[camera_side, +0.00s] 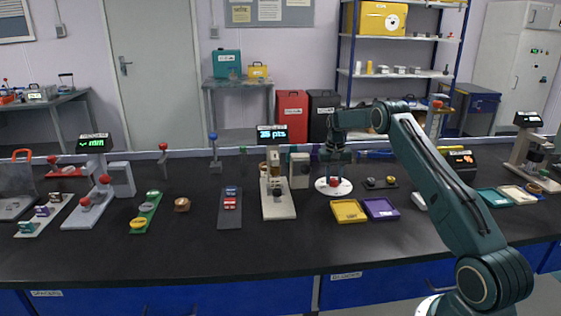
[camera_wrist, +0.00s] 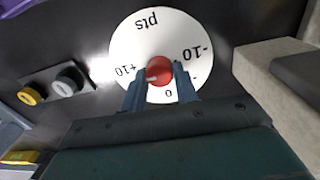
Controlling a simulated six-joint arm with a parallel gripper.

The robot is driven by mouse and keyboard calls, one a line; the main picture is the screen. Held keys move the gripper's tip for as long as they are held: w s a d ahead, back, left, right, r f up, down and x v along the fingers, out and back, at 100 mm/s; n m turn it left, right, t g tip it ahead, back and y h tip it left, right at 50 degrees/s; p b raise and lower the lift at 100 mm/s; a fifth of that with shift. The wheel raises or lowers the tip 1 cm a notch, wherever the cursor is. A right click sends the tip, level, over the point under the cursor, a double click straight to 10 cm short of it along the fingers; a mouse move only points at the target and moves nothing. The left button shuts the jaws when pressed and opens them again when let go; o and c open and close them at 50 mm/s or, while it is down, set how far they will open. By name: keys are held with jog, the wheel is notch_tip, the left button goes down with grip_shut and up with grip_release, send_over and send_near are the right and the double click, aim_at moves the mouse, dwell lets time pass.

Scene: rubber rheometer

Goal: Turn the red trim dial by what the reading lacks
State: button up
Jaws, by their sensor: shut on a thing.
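The red trim dial (camera_wrist: 159,70) sits at the middle of a white round scale plate (camera_wrist: 140,30) marked pts, +10, 0 and -10. A pale pointer mark on the dial faces the lower left, between +10 and 0. My gripper (camera_wrist: 160,82) is shut on the dial, one finger on each side. In the side view my gripper (camera_side: 335,172) points down over the white plate (camera_side: 322,187), and the dial (camera_side: 334,182) shows just below it. A display (camera_side: 272,134) left of it reads in pts; its digits look like 35 but are small.
A tester with a pale base (camera_side: 278,205) stands left of the dial. Yellow (camera_side: 347,211) and purple (camera_side: 380,208) trays lie in front. Yellow and grey knobs (camera_wrist: 64,87) sit on a dark plate beside the dial. The front bench edge is clear.

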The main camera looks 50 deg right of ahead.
aim_at(332, 179)
jog(key=shift+m, duration=0.6)
jog(key=shift+r, duration=0.1)
jog(key=o, duration=1)
jog(key=shift+c, duration=0.2)
notch_tip(332, 179, up, 12)
jog(key=shift+w+a, duration=0.15)
jog(key=shift+w, duration=0.1)
